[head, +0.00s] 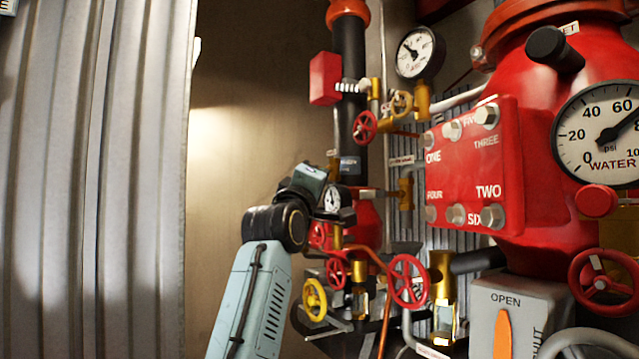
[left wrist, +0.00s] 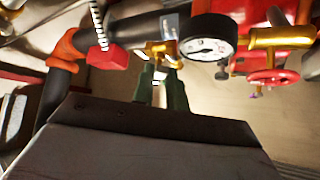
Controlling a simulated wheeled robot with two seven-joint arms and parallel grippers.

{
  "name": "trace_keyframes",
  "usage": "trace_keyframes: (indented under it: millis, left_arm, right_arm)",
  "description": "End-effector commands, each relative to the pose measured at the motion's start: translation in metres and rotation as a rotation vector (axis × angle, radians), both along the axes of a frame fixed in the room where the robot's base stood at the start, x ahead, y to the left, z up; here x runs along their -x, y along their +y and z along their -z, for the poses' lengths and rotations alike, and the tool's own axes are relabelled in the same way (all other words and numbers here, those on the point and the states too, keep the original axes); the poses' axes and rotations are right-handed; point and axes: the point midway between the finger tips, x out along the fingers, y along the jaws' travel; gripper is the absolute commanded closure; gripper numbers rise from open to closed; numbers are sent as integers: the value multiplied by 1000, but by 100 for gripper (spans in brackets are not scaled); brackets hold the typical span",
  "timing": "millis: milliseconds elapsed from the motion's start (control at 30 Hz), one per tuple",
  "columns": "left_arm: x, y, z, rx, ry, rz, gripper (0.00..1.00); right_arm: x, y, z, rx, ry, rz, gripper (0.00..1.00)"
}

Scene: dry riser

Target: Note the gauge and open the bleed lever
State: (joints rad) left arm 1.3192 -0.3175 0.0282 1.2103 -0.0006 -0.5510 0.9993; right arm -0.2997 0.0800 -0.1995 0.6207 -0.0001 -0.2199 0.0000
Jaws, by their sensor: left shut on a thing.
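A small round gauge (head: 333,198) with a black rim and white dial shows just behind my left wrist in the head view. A gauge with a black rim (left wrist: 207,40) stands right of my fingers in the left wrist view; its reading is too small to tell. My left gripper (left wrist: 160,82) has its two dark green fingers shut at a small brass fitting (left wrist: 160,50) on the dark pipe. Whether this is the bleed lever's handle is not clear, as the fingers cover it. In the head view my wrist hides these fingers. My right gripper is not in view.
A large water gauge (head: 592,150) is cut off at the right, beside a red numbered plate (head: 465,170). Another gauge (head: 415,52) sits higher. Red handwheels (head: 408,281) and a yellow one (head: 314,299) crowd below my wrist. A corrugated panel (head: 95,180) fills the left.

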Motion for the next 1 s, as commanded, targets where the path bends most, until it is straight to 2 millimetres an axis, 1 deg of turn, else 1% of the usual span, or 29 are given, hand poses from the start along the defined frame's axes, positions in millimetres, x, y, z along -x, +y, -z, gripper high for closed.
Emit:
trace_keyframes:
  millis: [433, 467, 600, 633, 867, 1000]
  left_arm:
    - [-1, 0, 2, -9, -7, 0, 100]
    - [-1, 0, 2, -9, -7, 0, 84]
    - [-1, 0, 2, -9, -8, 1, 66]
    - [-1, 0, 2, -9, -8, 1, 64]
    - [0, 0, 1, -8, -9, 0, 64]
    - [3, 1, 3, -7, -11, 1, 64]
  right_arm:
    - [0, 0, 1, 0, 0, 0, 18]
    - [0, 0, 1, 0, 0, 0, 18]
    - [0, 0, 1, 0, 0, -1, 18]
    - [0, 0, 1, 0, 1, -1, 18]
    - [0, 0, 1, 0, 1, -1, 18]
    - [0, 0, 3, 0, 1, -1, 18]
